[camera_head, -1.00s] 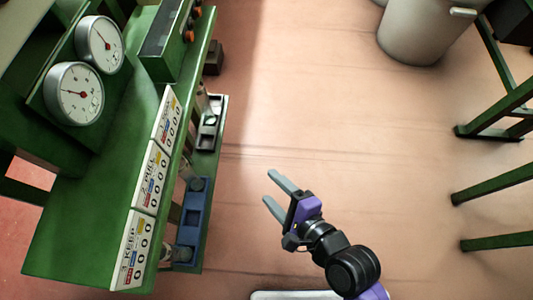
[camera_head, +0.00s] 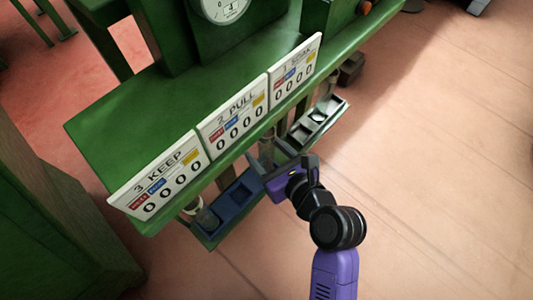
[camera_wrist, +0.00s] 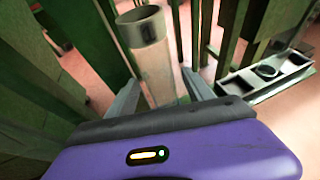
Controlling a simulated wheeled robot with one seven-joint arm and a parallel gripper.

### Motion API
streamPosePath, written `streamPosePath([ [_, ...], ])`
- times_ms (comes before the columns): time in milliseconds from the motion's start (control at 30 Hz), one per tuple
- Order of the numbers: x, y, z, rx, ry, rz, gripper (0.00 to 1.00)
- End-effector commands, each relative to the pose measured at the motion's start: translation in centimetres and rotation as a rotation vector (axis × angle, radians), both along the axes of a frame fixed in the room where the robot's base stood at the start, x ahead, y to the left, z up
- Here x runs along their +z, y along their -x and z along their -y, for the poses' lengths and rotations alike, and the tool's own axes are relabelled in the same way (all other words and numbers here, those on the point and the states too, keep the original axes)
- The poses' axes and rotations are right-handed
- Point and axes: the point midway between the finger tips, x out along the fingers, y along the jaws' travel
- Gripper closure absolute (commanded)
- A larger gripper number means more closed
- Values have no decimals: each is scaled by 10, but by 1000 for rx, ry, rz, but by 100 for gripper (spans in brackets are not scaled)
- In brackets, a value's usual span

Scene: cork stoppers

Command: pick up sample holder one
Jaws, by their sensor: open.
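A pale, see-through upright cylinder with a grey metal collar (camera_wrist: 157,62) stands between the fingers of my gripper in the wrist view. My gripper (camera_wrist: 161,92) is open, one finger on each side of the cylinder, and I see no clear grip. In the head view my gripper (camera_head: 268,166) is at the shelf below the middle sign, partly hiding the cylinder (camera_head: 266,146). Another similar cylinder (camera_head: 194,207) shows under the left sign.
A green bench (camera_head: 130,120) with three number signs (camera_head: 237,117) overhangs the lower shelf. A blue tray (camera_head: 238,196) lies left of my gripper, and a grey tray (camera_head: 318,122) lies to the right. Green posts stand close behind. The floor (camera_head: 420,150) to the right is clear.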

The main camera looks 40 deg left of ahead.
Motion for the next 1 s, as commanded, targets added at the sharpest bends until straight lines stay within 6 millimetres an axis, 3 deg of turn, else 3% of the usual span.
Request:
streamPosePath([
  [200,-13,-10,-23,0,2,-1,39],
  [500,-12,-11,-27,-2,1,0,39],
  [800,-12,-11,-26,-2,1,0,96],
  [833,-12,-11,-26,-2,1,0,100],
  [1000,-12,-11,-26,-2,1,0,100],
])
